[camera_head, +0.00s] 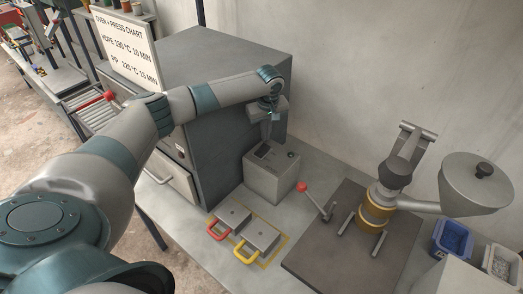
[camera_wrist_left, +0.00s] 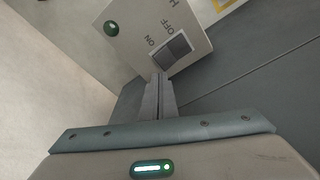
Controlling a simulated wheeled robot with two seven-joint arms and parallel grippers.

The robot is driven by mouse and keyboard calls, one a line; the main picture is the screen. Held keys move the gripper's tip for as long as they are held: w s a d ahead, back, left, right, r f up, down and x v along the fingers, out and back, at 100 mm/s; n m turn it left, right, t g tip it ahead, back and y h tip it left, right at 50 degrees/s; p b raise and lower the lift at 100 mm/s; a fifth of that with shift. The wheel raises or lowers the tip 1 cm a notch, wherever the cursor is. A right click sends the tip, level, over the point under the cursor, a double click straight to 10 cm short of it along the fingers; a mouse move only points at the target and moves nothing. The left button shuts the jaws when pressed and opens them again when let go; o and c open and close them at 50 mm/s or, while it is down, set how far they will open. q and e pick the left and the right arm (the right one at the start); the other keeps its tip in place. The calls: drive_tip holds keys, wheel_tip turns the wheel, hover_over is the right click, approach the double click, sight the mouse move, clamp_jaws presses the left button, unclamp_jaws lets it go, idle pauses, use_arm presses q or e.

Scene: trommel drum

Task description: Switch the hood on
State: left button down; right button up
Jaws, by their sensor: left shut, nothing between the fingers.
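A grey switch box (camera_head: 272,176) stands on the bench beside the dark oven. Its top has a dark rocker switch (camera_head: 262,151) and a small green lamp (camera_head: 291,155). In the left wrist view the rocker (camera_wrist_left: 173,51) lies beside the words ON and OFF, with a partly cut-off label above. The green lamp (camera_wrist_left: 112,28) is to its left; I cannot tell if it is lit. My left gripper (camera_head: 270,118) is above the back of the box, pointing down, shut and empty. In the wrist view its fingertips (camera_wrist_left: 157,76) appear just below the rocker's ON end; contact is unclear.
The grey oven (camera_head: 235,65) stands left of the box, close to my left arm. Two mould blocks with red and yellow handles (camera_head: 245,252) lie in front. A red-knobbed lever (camera_head: 303,187) and a hopper machine (camera_head: 376,207) stand to the right.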

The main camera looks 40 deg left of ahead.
sight(266, 147)
use_arm(q)
drive_tip(key=shift+g, duration=0.4)
drive_tip(key=f, duration=0.1)
drive_tip(key=s+d+f, duration=0.1)
drive_tip(key=s+f, duration=0.1)
drive_tip(key=shift+d+f+p, duration=0.2)
drive_tip(key=shift+d+p, duration=0.1)
drive_tip(key=shift+r, duration=0.45)
drive_tip(key=shift+s+d+r, duration=0.1)
drive_tip(key=shift+s+r, duration=0.05)
drive_tip(key=shift+r, duration=1.45)
drive_tip(key=shift+w+r, duration=0.2)
drive_tip(key=shift+r, duration=0.2)
drive_tip(key=shift+w+r, duration=0.15)
drive_tip(key=shift+w, duration=0.05)
drive_tip(key=shift+a, duration=0.25)
drive_tip(key=shift+r, duration=0.2)
drive_tip(key=shift+a, duration=0.1)
